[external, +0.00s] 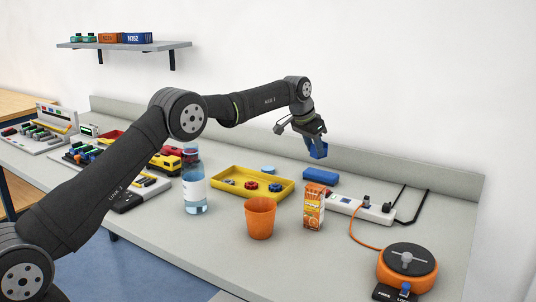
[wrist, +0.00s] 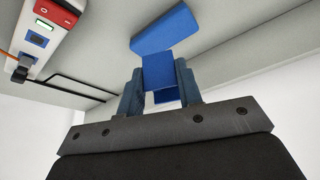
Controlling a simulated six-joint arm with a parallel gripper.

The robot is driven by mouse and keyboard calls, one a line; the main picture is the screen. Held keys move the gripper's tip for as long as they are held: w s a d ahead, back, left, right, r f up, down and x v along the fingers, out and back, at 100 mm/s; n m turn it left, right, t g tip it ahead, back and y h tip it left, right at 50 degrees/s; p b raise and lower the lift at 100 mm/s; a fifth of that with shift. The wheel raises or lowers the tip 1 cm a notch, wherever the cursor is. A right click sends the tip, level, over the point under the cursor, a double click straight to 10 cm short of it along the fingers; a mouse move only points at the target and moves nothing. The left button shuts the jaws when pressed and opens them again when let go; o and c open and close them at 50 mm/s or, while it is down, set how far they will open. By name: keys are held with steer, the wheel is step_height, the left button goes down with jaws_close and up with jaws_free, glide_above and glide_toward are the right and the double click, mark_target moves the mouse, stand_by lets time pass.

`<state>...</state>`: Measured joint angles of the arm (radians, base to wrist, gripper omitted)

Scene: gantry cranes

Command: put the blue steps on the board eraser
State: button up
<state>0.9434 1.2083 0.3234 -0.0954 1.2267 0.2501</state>
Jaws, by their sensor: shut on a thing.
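The blue steps (external: 318,151) hang in the air in my gripper (external: 310,134), above the back of the bench. In the wrist view the blue steps (wrist: 158,72) sit between the two fingers of my gripper (wrist: 158,88), which is shut on them. A flat blue block that looks like the board eraser (external: 320,175) lies on the bench below the steps, near the back wall. In the wrist view the board eraser (wrist: 165,28) shows beyond the steps, partly covered by them. The steps are apart from it in the external view.
A white power strip (external: 362,209) lies right of the eraser. A juice carton (external: 314,206), an orange cup (external: 260,217) and a yellow tray (external: 228,172) stand in front and left. A bottle (external: 194,190) is farther left.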

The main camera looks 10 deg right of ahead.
steer(key=w, duration=0.1)
steer(key=w+f, duration=0.2)
steer(key=shift+w+a, duration=0.2)
steer(key=shift+a, duration=0.05)
steer(key=shift+f, duration=2)
steer(key=o, duration=1)
steer(key=shift+f, duration=0.15)
steer(key=shift+c, duration=0.2)
steer(key=v, duration=1.2)
steer(key=shift+d, duration=0.1)
